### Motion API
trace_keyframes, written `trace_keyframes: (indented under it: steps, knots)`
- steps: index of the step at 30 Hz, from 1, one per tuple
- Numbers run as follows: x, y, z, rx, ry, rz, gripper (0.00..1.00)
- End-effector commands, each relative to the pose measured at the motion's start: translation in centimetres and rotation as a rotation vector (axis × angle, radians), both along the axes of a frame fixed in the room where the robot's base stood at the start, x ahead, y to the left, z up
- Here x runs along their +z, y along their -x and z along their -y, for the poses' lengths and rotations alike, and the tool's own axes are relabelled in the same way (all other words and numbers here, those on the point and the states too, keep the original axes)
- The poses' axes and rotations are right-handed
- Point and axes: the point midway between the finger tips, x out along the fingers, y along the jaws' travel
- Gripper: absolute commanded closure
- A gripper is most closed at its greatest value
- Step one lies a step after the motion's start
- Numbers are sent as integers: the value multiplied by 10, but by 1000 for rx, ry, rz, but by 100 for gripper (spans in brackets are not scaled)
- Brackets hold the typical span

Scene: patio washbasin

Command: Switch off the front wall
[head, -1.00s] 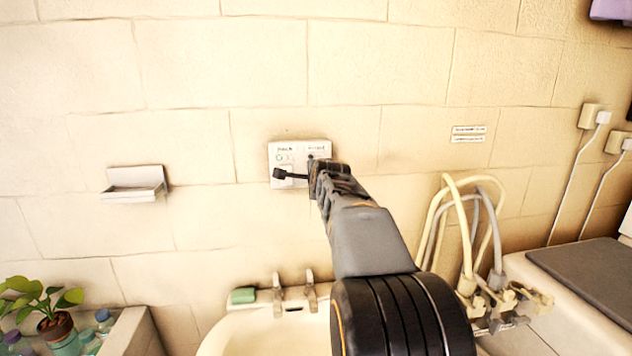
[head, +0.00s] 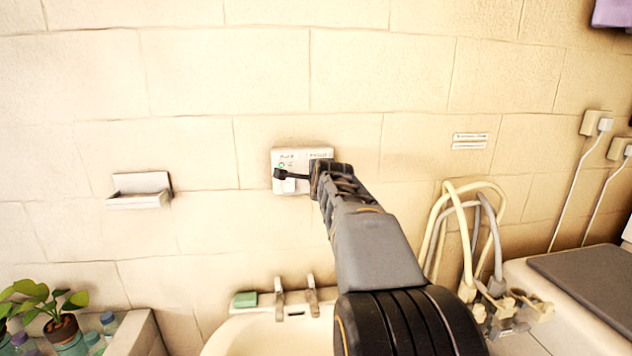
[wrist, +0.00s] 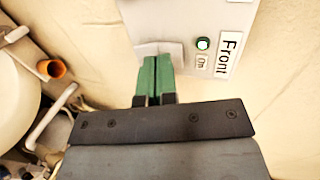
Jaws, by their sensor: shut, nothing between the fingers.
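The switch panel (head: 289,154) is a white plate on the tiled wall with two small labels along its top; my arm covers its right half in the head view. A white switch rocker (wrist: 172,52) lies beside the indicator. My gripper (wrist: 155,62) has its green fingers together and empty, with tips at the rocker's edge. I cannot tell whether they touch it.
A washbasin (head: 262,338) with taps and a green soap (head: 245,299) lies below. A soap dish (head: 140,191) is on the wall at left. Looped hoses (head: 463,235) stand at right. A potted plant (head: 60,325) and bottles are at lower left.

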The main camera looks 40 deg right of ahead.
Motion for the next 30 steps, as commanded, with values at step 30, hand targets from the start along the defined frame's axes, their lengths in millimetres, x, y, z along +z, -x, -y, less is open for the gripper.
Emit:
trace_keyframes:
  steps: [30]
  knots:
    - [48, 93, -47, -1, -3, -1, 100]
